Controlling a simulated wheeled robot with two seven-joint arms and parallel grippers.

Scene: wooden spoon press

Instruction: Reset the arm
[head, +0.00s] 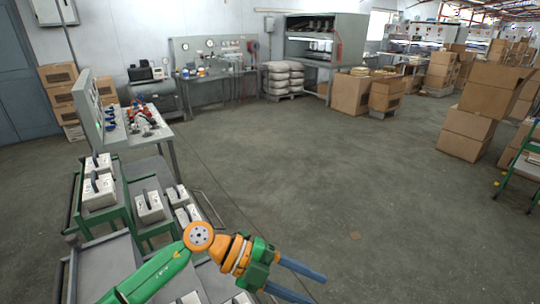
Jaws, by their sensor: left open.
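My left arm (155,276), green with an orange joint, comes in from the lower left and reaches to the right. My left gripper (318,288) is open, with its two blue-grey fingers apart and nothing between them. It hangs over bare floor, just right of the cart. My right gripper is not in view.
A green-framed cart (120,212) stands at the left with several white boxes (150,206). Behind it is a grey workbench (160,128) with tools. Stacked cartons (470,133) stand at the right and more (351,94) at the back. The middle floor (330,170) is clear.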

